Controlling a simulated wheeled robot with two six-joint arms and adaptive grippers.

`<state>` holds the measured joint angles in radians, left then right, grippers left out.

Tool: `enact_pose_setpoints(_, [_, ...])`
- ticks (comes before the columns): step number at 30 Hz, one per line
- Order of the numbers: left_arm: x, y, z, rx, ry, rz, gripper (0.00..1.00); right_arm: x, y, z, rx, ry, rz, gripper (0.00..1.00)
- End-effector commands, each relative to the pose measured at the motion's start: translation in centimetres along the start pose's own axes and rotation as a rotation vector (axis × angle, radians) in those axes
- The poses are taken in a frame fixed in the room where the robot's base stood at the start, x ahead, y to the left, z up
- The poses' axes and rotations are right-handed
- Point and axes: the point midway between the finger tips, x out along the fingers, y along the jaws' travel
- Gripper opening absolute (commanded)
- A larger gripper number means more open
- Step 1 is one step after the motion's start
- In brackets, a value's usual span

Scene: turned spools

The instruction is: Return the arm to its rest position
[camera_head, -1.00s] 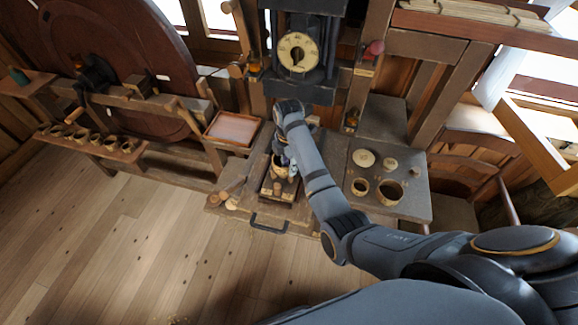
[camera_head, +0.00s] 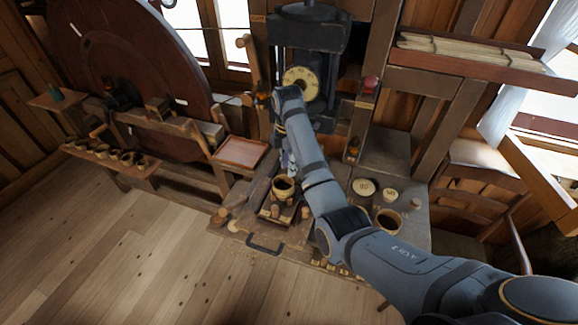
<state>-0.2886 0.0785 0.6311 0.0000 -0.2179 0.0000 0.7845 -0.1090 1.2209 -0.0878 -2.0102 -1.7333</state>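My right arm (camera_head: 375,250) comes in from the lower right and reaches over the workbench. Its gripper (camera_head: 292,168) points down just behind a small wooden cup (camera_head: 283,188), partly hidden by my own forearm. I cannot tell whether its fingers are open or shut. The cup stands upright on a small wooden stand on the bench. My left gripper is not in view.
A dark press with a round dial (camera_head: 300,82) stands behind the bench. Turned pieces and a larger cup (camera_head: 388,221) are at the bench's right. An orange tray (camera_head: 240,152) is left. A big wheel (camera_head: 135,60) stands far left. The floor in front is clear.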

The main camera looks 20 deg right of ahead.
Motion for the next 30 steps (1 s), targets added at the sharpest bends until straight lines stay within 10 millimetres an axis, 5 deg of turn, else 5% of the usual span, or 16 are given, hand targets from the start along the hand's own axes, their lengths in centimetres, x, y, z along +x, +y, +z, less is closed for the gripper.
enact_pose_setpoints(14, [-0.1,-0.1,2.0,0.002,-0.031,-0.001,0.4,0.0,0.0,0.0,0.0,0.0,0.0,0.28])
enact_pose_setpoints(18, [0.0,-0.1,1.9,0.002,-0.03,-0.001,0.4,1.8,-1.0,0.4,0.077,-0.002,0.008,0.28])
enact_pose_setpoints(20, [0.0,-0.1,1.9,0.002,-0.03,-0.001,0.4,3.8,-2.5,1.0,0.185,-0.005,0.022,0.28])
enact_pose_setpoints(24, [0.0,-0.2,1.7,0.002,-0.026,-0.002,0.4,9.6,-8.6,2.5,0.581,-0.015,0.092,0.28])
enact_pose_setpoints(30, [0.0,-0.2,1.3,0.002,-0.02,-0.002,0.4,12.8,-17.1,3.2,1.049,0.001,0.203,0.28])
